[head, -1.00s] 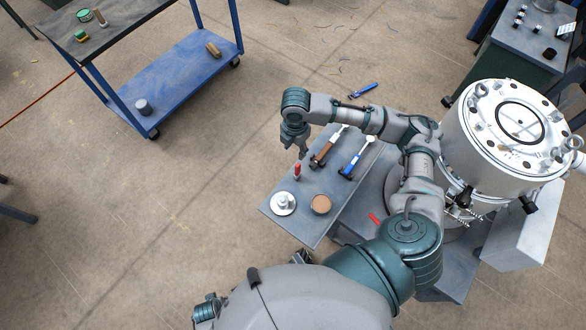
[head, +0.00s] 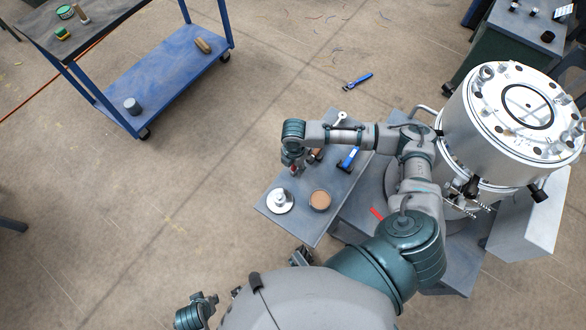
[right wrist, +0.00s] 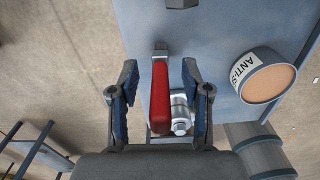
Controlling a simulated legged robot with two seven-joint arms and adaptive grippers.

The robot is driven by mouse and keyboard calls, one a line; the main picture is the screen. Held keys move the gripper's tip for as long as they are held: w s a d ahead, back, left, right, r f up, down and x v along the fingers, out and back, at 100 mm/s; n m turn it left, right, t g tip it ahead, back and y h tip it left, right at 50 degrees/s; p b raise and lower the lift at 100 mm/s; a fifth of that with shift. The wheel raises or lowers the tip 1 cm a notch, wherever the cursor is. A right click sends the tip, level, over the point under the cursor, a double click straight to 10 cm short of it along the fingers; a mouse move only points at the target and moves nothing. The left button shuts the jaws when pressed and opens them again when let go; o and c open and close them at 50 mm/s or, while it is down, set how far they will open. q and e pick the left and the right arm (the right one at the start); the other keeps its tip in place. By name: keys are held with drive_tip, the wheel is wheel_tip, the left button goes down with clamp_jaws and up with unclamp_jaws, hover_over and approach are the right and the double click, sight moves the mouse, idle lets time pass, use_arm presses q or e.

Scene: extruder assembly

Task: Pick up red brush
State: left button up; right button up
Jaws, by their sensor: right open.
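The red brush (head: 294,171) is on the small grey table, mostly hidden under my right gripper (head: 292,163) in the head view. In the right wrist view, its red handle (right wrist: 160,97) stands between the two open fingers of my right gripper (right wrist: 161,85), with a gap on each side. A grey metal end shows at the top of the handle. I cannot tell whether a finger touches it. A dark part by my body's edge may be my left gripper (head: 300,257); its jaws are not clear.
The grey table (head: 310,230) also holds a silver knobbed disc (head: 280,201), a brown-topped round tin (head: 320,200), and a blue-handled tool (head: 348,158). A large white metal vessel (head: 470,130) stands right. A blue cart (head: 170,75) stands at the upper left.

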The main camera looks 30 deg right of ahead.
drive_tip(key=shift+d+f, duration=0.15)
drive_tip(key=shift+f, duration=0.25)
drive_tip(key=shift+r, duration=0.1)
drive_tip(key=shift+c, duration=1)
drive_tip(key=shift+a, duration=0.3)
clamp_jaws()
use_arm(q)
drive_tip(key=shift+a+r, duration=0.15)
drive_tip(key=shift+r, duration=0.1)
use_arm(e)
drive_tip(key=shift+d+r, duration=0.15)
drive_tip(key=shift+r, duration=0.3)
wheel_tip(320, 180, up, 3)
drive_tip(key=shift+r+p, duration=0.1)
drive_tip(key=shift+p, duration=0.6)
use_arm(q)
wheel_tip(320, 180, down, 10)
drive_tip(key=s+p, duration=0.1)
drive_tip(key=p, duration=0.1)
use_arm(e)
drive_tip(key=s+a+r, duration=0.1)
drive_tip(key=s+a, duration=0.9)
drive_tip(key=s, duration=0.2)
drive_tip(key=shift+s, duration=0.35)
